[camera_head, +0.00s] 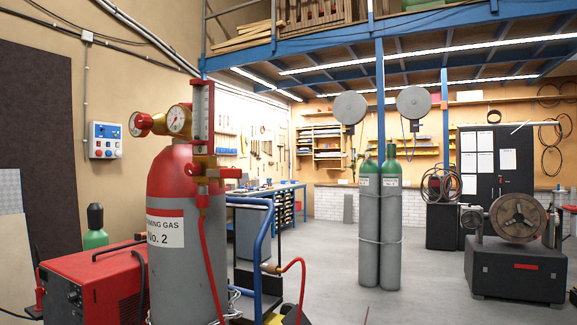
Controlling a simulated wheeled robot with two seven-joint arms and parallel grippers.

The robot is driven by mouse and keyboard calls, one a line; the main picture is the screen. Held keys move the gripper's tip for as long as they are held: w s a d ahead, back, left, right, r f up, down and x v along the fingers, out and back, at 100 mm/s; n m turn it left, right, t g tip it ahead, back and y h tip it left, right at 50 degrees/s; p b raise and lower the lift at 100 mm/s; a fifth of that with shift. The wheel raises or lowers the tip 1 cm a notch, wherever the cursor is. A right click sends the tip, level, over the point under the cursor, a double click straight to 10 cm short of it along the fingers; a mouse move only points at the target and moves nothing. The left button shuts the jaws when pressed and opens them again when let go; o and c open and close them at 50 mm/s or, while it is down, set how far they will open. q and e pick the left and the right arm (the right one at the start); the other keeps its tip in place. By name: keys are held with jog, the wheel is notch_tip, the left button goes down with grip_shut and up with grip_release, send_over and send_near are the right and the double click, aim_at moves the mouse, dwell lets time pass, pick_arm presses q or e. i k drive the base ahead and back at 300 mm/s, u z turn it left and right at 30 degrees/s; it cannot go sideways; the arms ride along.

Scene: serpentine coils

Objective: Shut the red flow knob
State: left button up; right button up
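A grey gas cylinder (180,275) with a red shoulder stands at the left, labelled "NO. 2". A brass regulator with round gauges (178,119) sits on its top. A vertical flow meter (203,110) with a red frame rises beside the gauges. A red knob (230,172) sticks out to the right from the brass block under the flow meter. Another round red knob (140,124) is at the regulator's left end. I cannot tell from the view how far either is turned. Neither of my grippers is in view.
A red hose (211,265) runs down from the flow meter. A red machine (95,285) and blue cart rail (262,245) flank the cylinder. Green-topped cylinders (380,235) stand mid-floor; a dark machine (512,265) is at right. Grey floor between them is open.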

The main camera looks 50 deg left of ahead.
aim_at(192, 168)
jog(key=z, duration=0.55)
jog(key=k, duration=1)
jog(key=u, duration=1.25)
